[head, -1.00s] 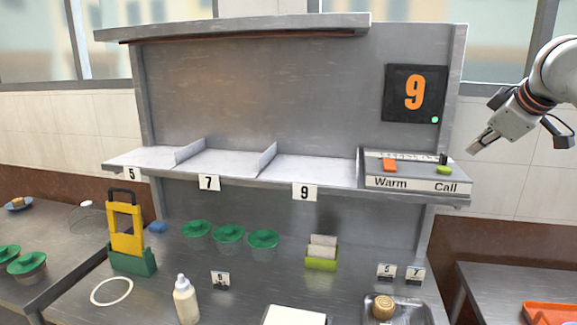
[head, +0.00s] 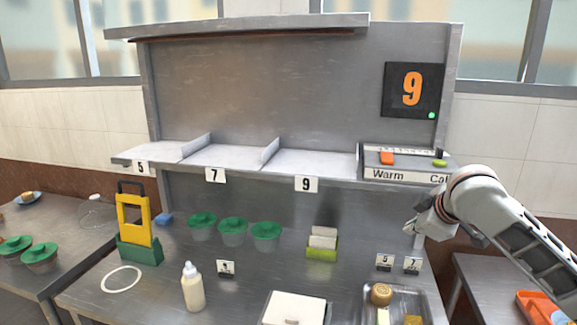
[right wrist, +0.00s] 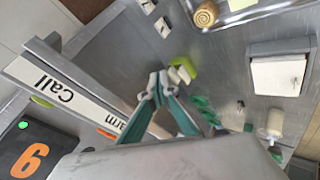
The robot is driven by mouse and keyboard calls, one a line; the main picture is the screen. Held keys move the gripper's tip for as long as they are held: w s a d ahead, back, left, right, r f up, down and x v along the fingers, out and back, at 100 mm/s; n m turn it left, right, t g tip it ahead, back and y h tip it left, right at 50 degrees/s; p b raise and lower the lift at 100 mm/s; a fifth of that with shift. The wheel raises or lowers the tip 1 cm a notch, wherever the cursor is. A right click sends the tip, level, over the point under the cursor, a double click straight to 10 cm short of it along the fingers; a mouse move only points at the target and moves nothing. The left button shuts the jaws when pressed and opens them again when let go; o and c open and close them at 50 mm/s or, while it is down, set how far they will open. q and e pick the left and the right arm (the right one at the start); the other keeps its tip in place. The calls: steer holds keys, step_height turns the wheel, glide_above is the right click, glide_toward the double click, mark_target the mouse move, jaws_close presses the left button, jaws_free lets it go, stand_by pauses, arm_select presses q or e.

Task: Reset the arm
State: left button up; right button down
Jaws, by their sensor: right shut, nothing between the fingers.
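My right gripper (head: 413,228) is in the head view at the right, below the Call end of the switch panel (head: 405,175). In the right wrist view its teal fingers (right wrist: 162,78) come together at the tips with nothing between them. The right arm comes in from the right edge and is bent at the elbow. The gripper appears to be clear of the counter; it hides part of the rack's right post. My left gripper is not in view.
A metal rack holds a shelf (head: 235,156) with numbered bays and a display (head: 413,90) reading 9. On the counter stand several green-lidded pots (head: 233,230), a yellow-green holder (head: 137,225), a white bottle (head: 192,287), a green card holder (head: 322,245) and a metal tray (head: 421,298).

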steer(key=shift+m, duration=0.4)
steer(key=s+a+f, duration=0.2)
steer(key=s+f, duration=0.2)
steer(key=f, duration=0.2)
steer(key=s+a+f, duration=0.2)
steer(key=s+f, duration=0.3)
steer(key=f, duration=0.1)
steer(key=s+a+f, duration=0.1)
steer(key=s+f, duration=0.3)
steer(key=f, duration=0.3)
steer(key=shift+s+a+f, duration=0.1)
steer(key=shift+s+a, duration=0.1)
steer(key=shift+a, duration=0.2)
steer(key=s+d+f+m+g+h, duration=0.15)
steer(key=s+d, duration=0.25)
steer(key=s, duration=0.4)
steer(key=s+d+f+m+h, duration=0.1)
steer(key=s+d+f+h, duration=0.2)
steer(key=s, duration=0.4)
steer(key=s+d+f+m+h, duration=0.1)
steer(key=s+d+f, duration=0.2)
steer(key=s+d, duration=0.35)
steer(key=a+f+m+t+y, duration=0.3)
steer(key=a+f+y, duration=0.4)
steer(key=a+f, duration=0.9)
steer(key=shift+f, duration=0.25)
